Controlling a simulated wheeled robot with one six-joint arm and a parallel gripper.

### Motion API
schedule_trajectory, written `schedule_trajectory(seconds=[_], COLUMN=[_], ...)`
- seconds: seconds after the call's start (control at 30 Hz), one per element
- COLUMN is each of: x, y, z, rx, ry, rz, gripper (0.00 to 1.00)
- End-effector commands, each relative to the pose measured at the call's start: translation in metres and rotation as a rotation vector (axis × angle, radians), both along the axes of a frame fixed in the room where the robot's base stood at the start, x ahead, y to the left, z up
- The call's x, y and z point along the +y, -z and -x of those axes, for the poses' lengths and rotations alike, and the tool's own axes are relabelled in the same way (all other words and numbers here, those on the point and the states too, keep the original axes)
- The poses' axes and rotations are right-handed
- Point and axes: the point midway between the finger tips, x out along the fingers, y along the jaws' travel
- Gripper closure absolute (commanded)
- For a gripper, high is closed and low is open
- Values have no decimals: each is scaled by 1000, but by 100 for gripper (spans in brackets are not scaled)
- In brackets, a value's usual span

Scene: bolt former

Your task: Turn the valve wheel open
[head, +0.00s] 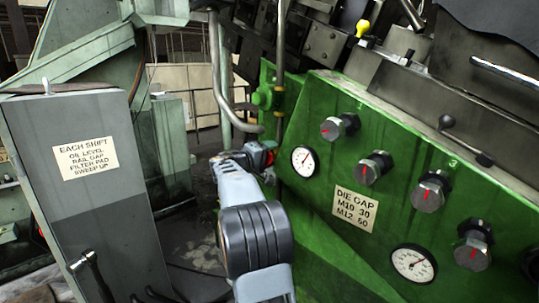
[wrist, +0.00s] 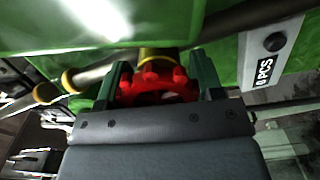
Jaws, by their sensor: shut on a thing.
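The valve wheel (wrist: 158,84) is red with a knobbed rim and sits on a brass-coloured fitting in the wrist view. My gripper (wrist: 158,88) has one dark green finger on each side of the wheel and is shut on it. The wheel's lower part is hidden behind the gripper body. In the head view a small red part of the wheel (head: 270,157) shows at the end of my arm, by the left edge of the green machine panel; my gripper (head: 265,160) is mostly hidden there.
The green panel (head: 330,240) carries several grey knobs with red marks, two gauges and a die gap label (head: 355,209). A grey cabinet (head: 90,220) with a notice stands on the left. Pipes (head: 222,80) run down behind my arm. Floor shows between cabinet and machine.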

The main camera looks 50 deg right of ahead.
Motion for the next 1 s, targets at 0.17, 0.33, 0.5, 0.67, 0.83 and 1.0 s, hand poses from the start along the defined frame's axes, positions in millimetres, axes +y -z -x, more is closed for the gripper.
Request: schedule_trajectory(seconds=[0.17, 0.33, 0.5, 0.67, 0.83, 1.0], x=[0, 0, 0, 0, 0, 0], y=[0, 0, 0, 0, 1, 1], z=[0, 0, 0, 0, 1, 1], rx=[169, 330, 492, 643, 806, 967], ry=[0, 0, 0, 0, 1, 1], rz=[-13, -25, -35, -46, -59, -70], gripper=[63, 63, 63, 63, 63, 63])
